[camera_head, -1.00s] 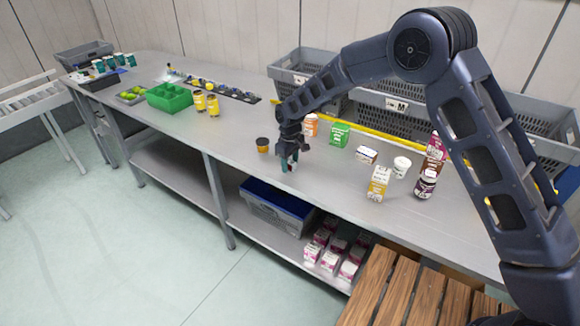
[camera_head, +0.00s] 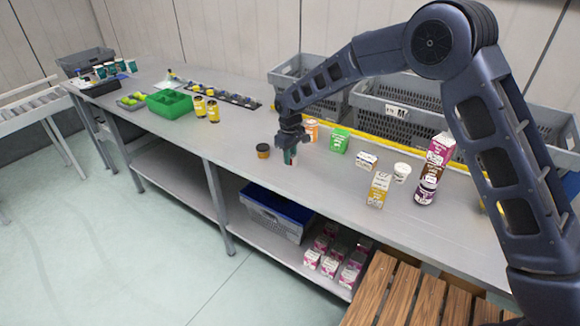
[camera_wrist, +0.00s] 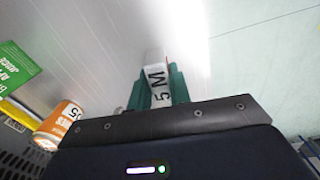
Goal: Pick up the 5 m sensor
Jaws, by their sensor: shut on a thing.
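The 5 m sensor (camera_wrist: 158,85) is a small white piece marked "5 M", with a little red at one side. In the wrist view it sits between the teal fingertips of my gripper (camera_wrist: 160,90). My gripper also shows in the head view (camera_head: 290,156), shut on the sensor over the middle of the grey bench. There the fingers hide most of the sensor. It appears to be held slightly above the bench top, but the exact gap is unclear.
A dark-lidded jar (camera_head: 263,151) stands just left of my gripper. A yellow-and-white carton (camera_head: 378,190) stands farther right. Grey crates (camera_head: 400,112) line the back.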

